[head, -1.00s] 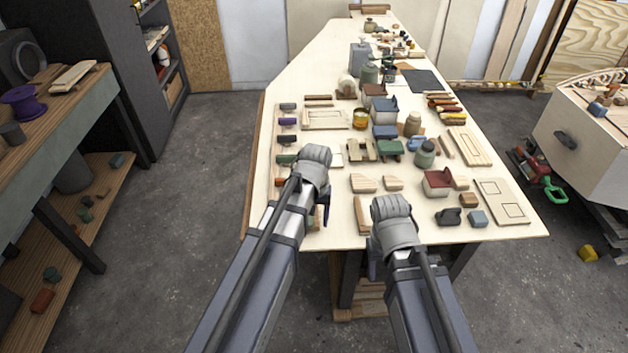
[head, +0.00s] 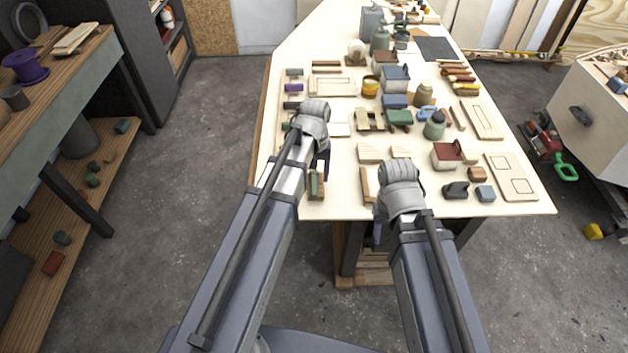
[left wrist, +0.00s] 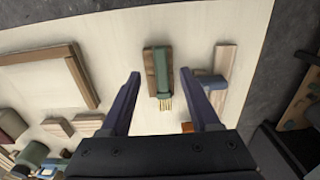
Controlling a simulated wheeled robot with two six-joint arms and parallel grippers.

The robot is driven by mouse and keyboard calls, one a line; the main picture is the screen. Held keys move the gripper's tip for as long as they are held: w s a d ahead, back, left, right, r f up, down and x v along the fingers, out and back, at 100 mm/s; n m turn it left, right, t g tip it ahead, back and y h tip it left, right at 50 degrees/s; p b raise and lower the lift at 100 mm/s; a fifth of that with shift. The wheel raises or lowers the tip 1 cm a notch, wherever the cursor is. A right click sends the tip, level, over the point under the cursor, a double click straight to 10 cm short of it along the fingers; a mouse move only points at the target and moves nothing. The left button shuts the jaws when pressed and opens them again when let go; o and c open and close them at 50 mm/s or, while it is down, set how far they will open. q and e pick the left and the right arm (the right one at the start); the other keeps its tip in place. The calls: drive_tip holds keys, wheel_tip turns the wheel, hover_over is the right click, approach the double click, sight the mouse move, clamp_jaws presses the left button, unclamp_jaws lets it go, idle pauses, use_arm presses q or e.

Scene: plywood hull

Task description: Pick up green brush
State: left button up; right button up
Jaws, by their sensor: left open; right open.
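The green brush (left wrist: 163,72) lies on the pale tabletop, with a green body beside a brown wooden strip and tan bristles at one end. In the head view the brush (head: 313,184) shows near the table's front edge, just below my left wrist. My left gripper (left wrist: 160,73) is open, its two dark blue fingers apart on either side of the brush in the left wrist view. No contact shows. In the head view the left gripper (head: 323,165) is mostly hidden by its wrist. My right gripper (head: 378,232) is open near the front edge, largely hidden behind its wrist.
A grey-blue block (left wrist: 210,81) on a wooden strip lies right of the brush. A wooden frame (left wrist: 50,75) lies to its left. Several small blocks, jars and boxes crowd the table (head: 340,207) beyond. A shelf bench (head: 60,130) stands at the left.

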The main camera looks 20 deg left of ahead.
sight(314, 189)
use_arm(q)
wheel_tip(314, 189, down, 5)
drive_tip(key=b, duration=0.5)
drive_tip(key=shift+s+f, duration=0.1)
drive_tip(key=shift+s, duration=0.05)
clamp_jaws()
idle(0.4)
